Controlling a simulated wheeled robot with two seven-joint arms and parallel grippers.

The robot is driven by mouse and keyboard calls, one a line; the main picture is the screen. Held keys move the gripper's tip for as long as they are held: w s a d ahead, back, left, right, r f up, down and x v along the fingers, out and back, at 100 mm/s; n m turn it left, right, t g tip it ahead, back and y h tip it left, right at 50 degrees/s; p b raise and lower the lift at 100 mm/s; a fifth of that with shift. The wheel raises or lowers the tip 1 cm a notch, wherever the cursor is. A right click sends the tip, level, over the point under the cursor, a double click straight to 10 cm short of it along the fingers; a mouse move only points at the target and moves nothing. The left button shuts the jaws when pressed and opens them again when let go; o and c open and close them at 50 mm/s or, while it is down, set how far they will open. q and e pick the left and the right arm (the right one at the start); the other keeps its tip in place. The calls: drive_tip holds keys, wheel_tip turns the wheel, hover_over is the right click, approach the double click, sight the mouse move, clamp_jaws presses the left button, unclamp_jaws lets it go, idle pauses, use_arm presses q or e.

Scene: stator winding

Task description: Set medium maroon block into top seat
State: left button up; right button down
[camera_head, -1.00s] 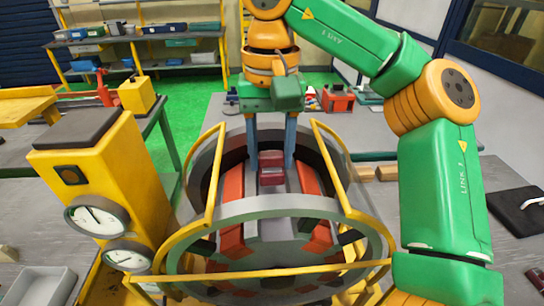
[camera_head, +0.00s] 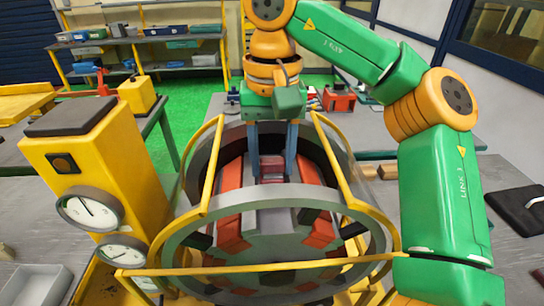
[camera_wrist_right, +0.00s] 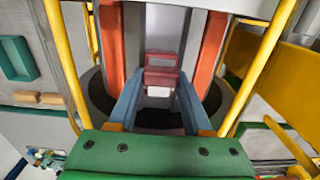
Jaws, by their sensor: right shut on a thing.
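The medium maroon block (camera_head: 272,170) is between the two fingers of my right gripper (camera_head: 272,166), which points down and is shut on it. The block also shows in the right wrist view (camera_wrist_right: 160,72), at the fingertips. It is at the top of the stator (camera_head: 230,203), in line with the grey strip between two orange-red bars, where the top seat appears to lie. The block's underside is hidden, so I cannot tell whether it touches the seat. My left gripper is not in view.
A yellow frame (camera_head: 206,165) surrounds the stator, with bars on both sides of my right gripper. A yellow gauge stand (camera_head: 105,165) is at the left. A grey tray (camera_head: 37,284) lies at the lower left. A dark pad (camera_head: 515,208) lies on the right table.

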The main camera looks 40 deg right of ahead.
drive_tip(key=shift+f, duration=0.15)
drive_tip(key=shift+c, duration=1.3)
unclamp_jaws()
wheel_tip(320, 180, up, 6)
drive_tip(key=p, duration=0.3)
drive_tip(key=shift+f, duration=0.2)
drive_tip(key=shift+r+b, duration=0.3)
drive_tip(key=shift+b, duration=0.05)
drive_tip(key=shift+s+a+r, duration=0.1)
drive_tip(key=shift+r, duration=0.35)
